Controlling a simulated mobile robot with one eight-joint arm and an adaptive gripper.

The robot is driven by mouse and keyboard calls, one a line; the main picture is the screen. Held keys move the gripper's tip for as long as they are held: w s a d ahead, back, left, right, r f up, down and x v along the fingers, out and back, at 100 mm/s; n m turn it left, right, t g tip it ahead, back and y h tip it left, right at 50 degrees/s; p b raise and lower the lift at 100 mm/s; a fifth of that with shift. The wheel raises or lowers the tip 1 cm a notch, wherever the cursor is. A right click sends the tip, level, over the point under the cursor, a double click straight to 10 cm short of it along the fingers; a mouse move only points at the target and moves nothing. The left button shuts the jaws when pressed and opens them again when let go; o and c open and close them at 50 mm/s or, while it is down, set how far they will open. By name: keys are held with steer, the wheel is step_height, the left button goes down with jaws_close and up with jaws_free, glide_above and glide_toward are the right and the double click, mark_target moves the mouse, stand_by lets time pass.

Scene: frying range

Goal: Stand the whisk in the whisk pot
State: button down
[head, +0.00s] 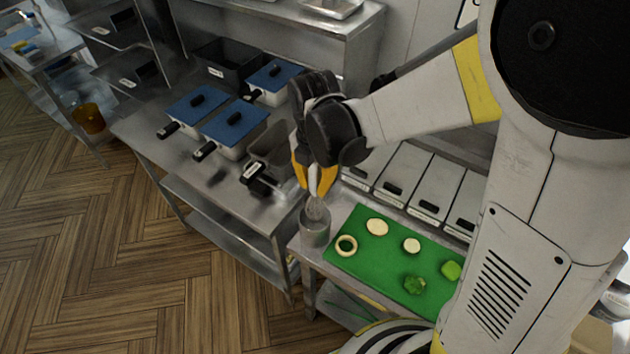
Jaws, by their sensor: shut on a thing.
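The whisk pot (315,228) is a grey metal cylinder standing on the steel counter, left of the green board. My gripper (315,186), with orange and white fingers, is directly above the pot and points down. It is shut on the whisk (315,208), whose wire end shows below the fingertips at the pot's mouth. The whisk looks roughly upright. Its handle is hidden by the fingers, and I cannot tell how far its lower end is inside the pot or whether it touches the rim.
The green board (385,277) with cut vegetable pieces lies right of the pot. Lidded containers (403,170) line the counter behind it. Blue-lidded pans (234,122) and an open grey pan (272,146) stand on the left counter. Wooden floor lies open at left.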

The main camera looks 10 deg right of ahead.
mark_target(315, 206)
steer(key=shift+f+b, duration=3.55)
steer(key=shift+f, duration=0.8)
steer(key=c, duration=1.3)
jaws_free()
steer(key=shift+o, duration=0.2)
